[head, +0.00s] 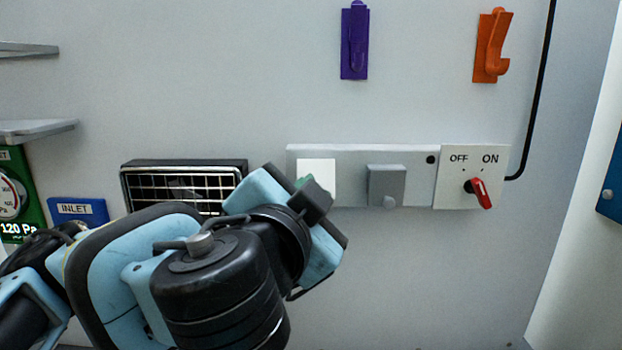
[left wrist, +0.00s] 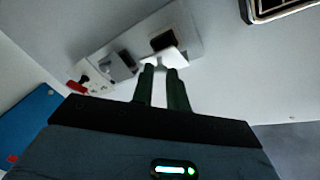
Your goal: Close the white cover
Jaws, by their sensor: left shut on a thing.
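The white cover (head: 316,172) is on the grey wall panel (head: 345,153), left of a grey cover (head: 386,180). In the left wrist view the white cover (left wrist: 160,57) stands out from the panel, with a dark opening (left wrist: 166,40) showing beside it. My left gripper (head: 312,195) is in front of the cover's lower part in the head view. In the wrist view its two green-black fingers (left wrist: 161,72) are close together, shut on the white cover's edge. The fingertips are partly hidden in the head view. My right gripper is not in view.
A rotary switch with a red knob (head: 480,192) is at the panel's right end. A black-framed grille (head: 180,184) is to the left. A purple hook (head: 355,42) and an orange hook (head: 491,46) hang above. The wall below the panel is clear.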

